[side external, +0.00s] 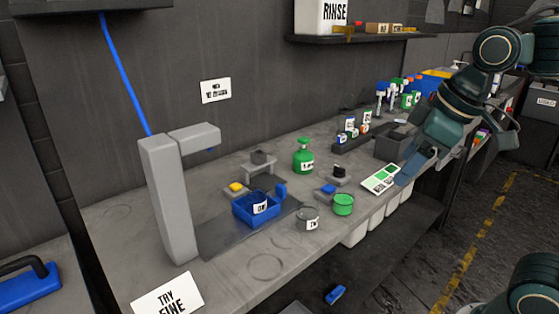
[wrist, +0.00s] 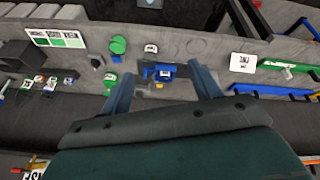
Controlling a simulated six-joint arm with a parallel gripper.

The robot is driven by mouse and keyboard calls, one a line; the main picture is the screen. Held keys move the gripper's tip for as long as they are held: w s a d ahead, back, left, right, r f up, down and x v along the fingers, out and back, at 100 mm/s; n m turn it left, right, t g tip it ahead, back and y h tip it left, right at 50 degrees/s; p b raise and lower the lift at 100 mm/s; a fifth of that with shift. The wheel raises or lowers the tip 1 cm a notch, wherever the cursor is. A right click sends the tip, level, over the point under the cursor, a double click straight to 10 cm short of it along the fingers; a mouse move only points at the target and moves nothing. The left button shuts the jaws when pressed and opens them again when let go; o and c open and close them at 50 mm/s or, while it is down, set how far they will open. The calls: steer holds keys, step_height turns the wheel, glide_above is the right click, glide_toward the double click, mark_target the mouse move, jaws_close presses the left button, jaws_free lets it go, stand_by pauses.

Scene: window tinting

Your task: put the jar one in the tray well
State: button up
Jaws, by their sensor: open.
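A clear, labelled jar (side external: 308,222) stands on the bench right of the blue tray; its label is too small to read surely. A green cup-like jar (side external: 343,205) stands beside it. I cannot tell which is jar one. The blue tray (side external: 240,212) has a white label and sits on a dark mat; its inside is only partly visible. In the wrist view the green jar (wrist: 118,45), the clear jar's label (wrist: 150,48) and the tray (wrist: 166,72) show. My gripper (side external: 412,166) is open and empty, over the bench's right part; its fingers (wrist: 163,74) show spread apart.
A green pump bottle (side external: 303,158) stands behind the jars. A grey post with an overhanging arm (side external: 168,190) rises left of the tray. A green-and-white card (side external: 381,179) and a rack of small bottles (side external: 358,132) are at the right. The bench front is mostly clear.

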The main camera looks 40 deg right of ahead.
steer(key=s+f+m, duration=0.3)
steer(key=s+f, duration=0.1)
steer(key=s, duration=0.2)
steer(key=shift+s+d+m+t, duration=0.15)
steer(key=shift+s+m+t, duration=0.05)
steer(key=shift+m+t, duration=0.2)
